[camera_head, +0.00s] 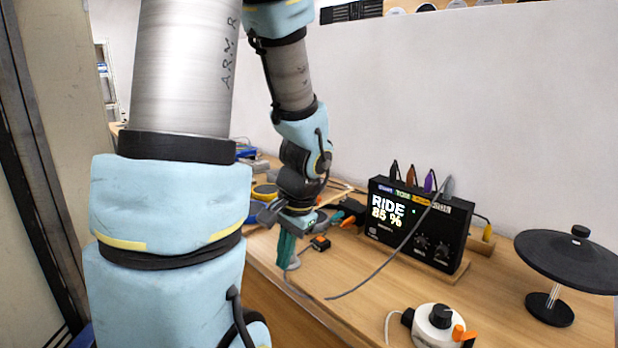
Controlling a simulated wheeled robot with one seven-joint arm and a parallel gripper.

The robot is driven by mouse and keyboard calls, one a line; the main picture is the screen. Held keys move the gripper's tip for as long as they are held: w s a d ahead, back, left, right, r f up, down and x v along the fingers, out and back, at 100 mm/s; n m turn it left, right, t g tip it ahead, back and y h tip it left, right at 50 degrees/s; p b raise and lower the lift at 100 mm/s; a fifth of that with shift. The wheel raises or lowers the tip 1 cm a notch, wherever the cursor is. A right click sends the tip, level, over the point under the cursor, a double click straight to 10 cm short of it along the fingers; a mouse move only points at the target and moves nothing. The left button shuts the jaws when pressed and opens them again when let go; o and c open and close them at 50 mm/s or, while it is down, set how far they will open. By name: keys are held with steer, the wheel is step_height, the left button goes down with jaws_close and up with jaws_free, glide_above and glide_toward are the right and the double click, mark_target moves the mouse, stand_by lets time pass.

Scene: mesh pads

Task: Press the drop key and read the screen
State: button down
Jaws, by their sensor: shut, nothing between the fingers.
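A black box (440,262) stands on the wooden bench, tilted back on a wooden stand. Its lit screen (388,211) reads "RIDE" and "85 %". A small green light shows beside the screen, knobs sit at the lower right, and small coloured labels run along the top edge. I cannot tell which part is the drop key; the lettering is too small. My gripper (286,264) is shut and empty, with its teal fingers pointing down over the bench, left of the box and apart from it.
A white round unit (435,329) with a black knob and orange parts sits at the front. A black cymbal-like pad (575,262) on a stand is at right. A grey cable (385,264) crosses before the box. Tools lie behind my gripper. The bench between box and pad is clear.

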steer(key=n, duration=0.2)
steer(key=s+a+r+n+h, duration=0.1)
steer(key=n, duration=0.1)
steer(key=s+r+n+h, duration=0.1)
steer(key=n, duration=0.1)
steer(key=shift+s+a, duration=0.15)
steer(key=shift+a, duration=0.2)
